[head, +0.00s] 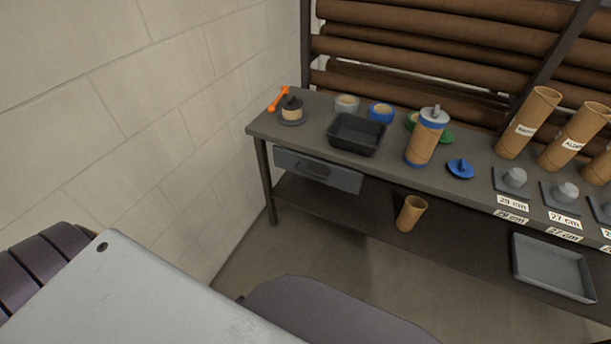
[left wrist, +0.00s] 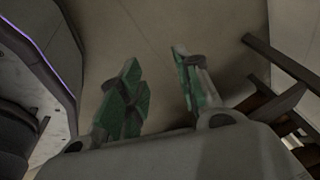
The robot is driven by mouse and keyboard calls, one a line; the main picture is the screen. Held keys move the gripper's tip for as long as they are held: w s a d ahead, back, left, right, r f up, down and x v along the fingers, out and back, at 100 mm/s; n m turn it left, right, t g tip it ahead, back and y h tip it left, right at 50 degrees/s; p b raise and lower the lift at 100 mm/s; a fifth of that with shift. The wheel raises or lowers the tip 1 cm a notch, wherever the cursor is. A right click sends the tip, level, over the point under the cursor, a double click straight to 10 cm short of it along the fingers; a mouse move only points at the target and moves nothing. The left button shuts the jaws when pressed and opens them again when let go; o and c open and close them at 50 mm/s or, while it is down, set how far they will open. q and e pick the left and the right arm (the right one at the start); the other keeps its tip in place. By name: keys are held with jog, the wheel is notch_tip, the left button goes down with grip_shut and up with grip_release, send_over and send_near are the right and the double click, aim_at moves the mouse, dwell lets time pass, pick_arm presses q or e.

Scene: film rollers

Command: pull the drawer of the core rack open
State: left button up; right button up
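A grey drawer (head: 317,169) with a dark handle on its front hangs under the left end of the long dark table (head: 262,126). It looks closed in the head view. My left gripper (left wrist: 157,92) shows in the left wrist view, its two green-padded fingers apart with nothing between them. It faces a plain pale surface, and the drawer cannot be made out there. Neither gripper shows in the head view, and my right gripper is not in view.
On the table stand a black tray (head: 356,134), tape rolls (head: 381,112), a capped cardboard tube (head: 424,138) and several upright cores (head: 527,124). A short tube (head: 411,213) and a grey tray (head: 552,266) are on the lower shelf. A block wall (head: 150,130) borders the left.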

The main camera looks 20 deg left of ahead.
pick_arm(q)
jog(key=w+a+r+m+t+b, duration=0.1)
jog(key=w+r+m+t+b, duration=0.2)
jog(key=w+r, duration=0.6)
jog(key=w+a+r+m+t+b, duration=0.1)
jog(key=w+r+m+t+b, duration=0.1)
jog(key=w+r, duration=0.75)
jog(key=w+d+r+m+t+b, duration=0.1)
jog(key=w+r+m+t+b, duration=0.2)
jog(key=r, duration=0.8)
jog(key=w+d+r+m+t+b, duration=0.1)
jog(key=w+r+m+t+b, duration=0.1)
jog(key=w+r+m, duration=0.2)
jog(key=w+r, duration=0.3)
jog(key=r, duration=0.5)
jog(key=shift+r+t+h+b, duration=0.15)
jog(key=shift+t+h+b, duration=0.15)
jog(key=shift+t+b, duration=0.1)
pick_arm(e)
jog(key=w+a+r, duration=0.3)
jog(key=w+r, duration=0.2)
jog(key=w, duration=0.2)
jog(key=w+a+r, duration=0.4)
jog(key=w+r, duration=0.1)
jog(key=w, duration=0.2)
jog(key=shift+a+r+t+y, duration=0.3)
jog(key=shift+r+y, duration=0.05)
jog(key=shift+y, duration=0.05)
